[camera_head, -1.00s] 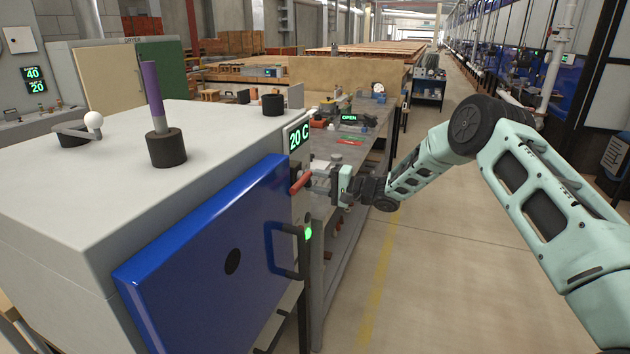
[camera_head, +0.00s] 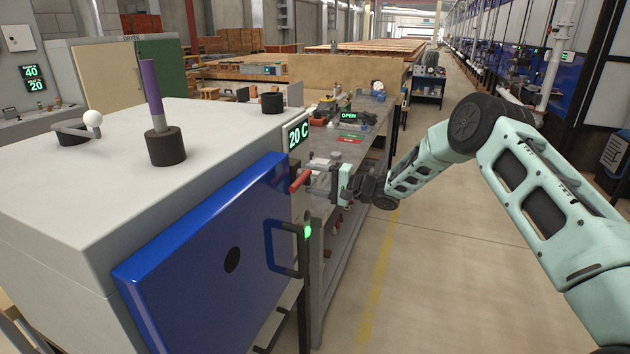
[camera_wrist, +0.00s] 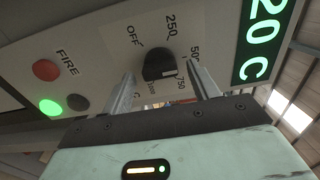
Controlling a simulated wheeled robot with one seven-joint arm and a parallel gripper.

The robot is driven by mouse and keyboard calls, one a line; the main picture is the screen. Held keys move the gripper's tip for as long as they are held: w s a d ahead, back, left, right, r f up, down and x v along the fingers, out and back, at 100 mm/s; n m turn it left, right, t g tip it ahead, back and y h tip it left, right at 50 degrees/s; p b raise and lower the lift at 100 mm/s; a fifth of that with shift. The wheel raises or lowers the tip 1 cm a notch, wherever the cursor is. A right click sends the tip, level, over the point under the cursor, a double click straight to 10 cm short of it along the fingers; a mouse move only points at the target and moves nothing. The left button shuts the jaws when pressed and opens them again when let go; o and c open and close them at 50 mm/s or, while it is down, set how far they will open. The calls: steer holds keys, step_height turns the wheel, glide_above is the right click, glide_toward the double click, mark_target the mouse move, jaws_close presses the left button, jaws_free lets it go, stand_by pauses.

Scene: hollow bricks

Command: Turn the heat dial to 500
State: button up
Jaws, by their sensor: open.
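The heat dial (camera_wrist: 158,66) is a round black knob on a grey panel in the wrist view. Labels OFF, 250, 750 and a partly covered 50– surround it; which one it points to is unclear. My gripper (camera_wrist: 162,84) is open, with one finger left and one right of the dial; I cannot tell whether they touch it. In the head view my gripper (camera_head: 318,182) is at the panel on the furnace's right side, and the dial cannot be made out. The green display (camera_head: 298,134) reads 20 C; it also shows in the wrist view (camera_wrist: 264,38).
The furnace's blue door (camera_head: 205,262) and its dark handle (camera_head: 276,250) are in front. The wrist view shows a red button (camera_wrist: 46,70) and lit green button (camera_wrist: 50,107) near FIRE. A cluttered workbench (camera_head: 345,150) stands behind; floor at right is clear.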

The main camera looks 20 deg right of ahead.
steer(key=b+v, duration=0.4)
steer(key=v, duration=1.3)
steer(key=shift+s+d+b, duration=0.15)
steer(key=shift+b, duration=0.15)
steer(key=shift+r, duration=0.1)
